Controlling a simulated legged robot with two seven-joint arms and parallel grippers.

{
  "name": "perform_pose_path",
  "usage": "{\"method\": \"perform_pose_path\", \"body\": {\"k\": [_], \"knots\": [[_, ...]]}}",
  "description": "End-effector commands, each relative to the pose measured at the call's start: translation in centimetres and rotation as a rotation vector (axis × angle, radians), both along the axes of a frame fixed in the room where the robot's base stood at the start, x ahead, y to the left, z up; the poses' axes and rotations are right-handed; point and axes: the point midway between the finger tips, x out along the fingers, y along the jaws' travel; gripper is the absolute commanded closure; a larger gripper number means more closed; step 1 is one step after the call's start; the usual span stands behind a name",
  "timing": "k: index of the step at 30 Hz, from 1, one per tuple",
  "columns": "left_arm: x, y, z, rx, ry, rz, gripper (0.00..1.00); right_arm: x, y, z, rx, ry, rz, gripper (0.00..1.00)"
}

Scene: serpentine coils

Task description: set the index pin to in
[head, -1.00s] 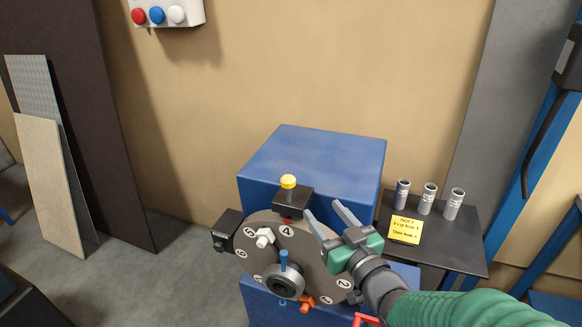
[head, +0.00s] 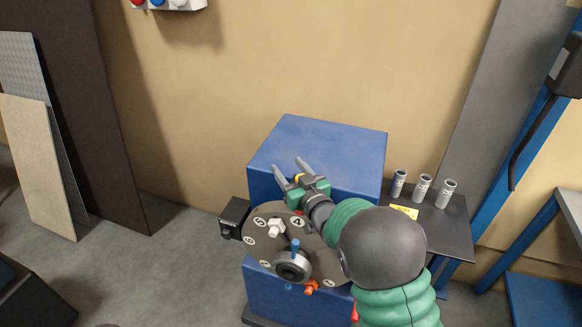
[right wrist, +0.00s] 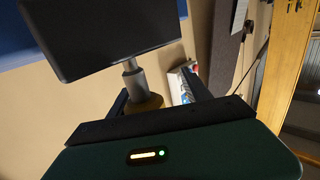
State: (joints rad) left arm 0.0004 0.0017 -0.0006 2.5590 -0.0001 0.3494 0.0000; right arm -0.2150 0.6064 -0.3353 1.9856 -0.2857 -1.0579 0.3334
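The index pin has a yellow knob (head: 299,178) at the top of the dark numbered disc (head: 262,240). In the right wrist view the yellow knob (right wrist: 143,105) sits on a silver shaft that enters a black block (right wrist: 100,40). A length of shaft shows between knob and block. My right gripper (head: 292,167) is at the knob, with its fingers apart on either side of it. The wrist view shows the open fingers (right wrist: 155,95) around the knob, and I see no firm grip. In the head view the gripper hides most of the pin and block. My left gripper is not in view.
A dark shelf (head: 450,235) with grey cylinders and a yellow note (head: 405,212) stands at right.

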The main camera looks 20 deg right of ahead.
Motion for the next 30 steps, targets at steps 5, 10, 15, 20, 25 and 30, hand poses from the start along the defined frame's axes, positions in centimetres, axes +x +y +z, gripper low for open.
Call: {"method": "perform_pose_path", "body": {"k": [5,10,15,20,25,30], "knots": [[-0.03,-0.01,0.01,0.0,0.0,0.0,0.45,-0.5,-0.82,0.22,0.008,-0.006,0.002,0.4],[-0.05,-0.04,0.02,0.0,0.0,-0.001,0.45,-0.34,-1.03,0.09,0.009,-0.003,0.002,0.62],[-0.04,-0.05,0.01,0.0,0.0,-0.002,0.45,-0.08,-0.68,0.06,0.003,-0.002,-0.002,0.84],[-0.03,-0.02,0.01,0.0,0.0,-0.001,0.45,-0.06,-0.7,0.13,0.003,-0.004,-0.005,1.0],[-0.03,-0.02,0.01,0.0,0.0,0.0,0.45,-0.05,-0.5,0.18,0.005,-0.005,0.003,1.0],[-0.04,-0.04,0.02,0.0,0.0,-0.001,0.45,-0.05,-0.41,0.2,0.004,-0.006,0.004,1.0]]}}
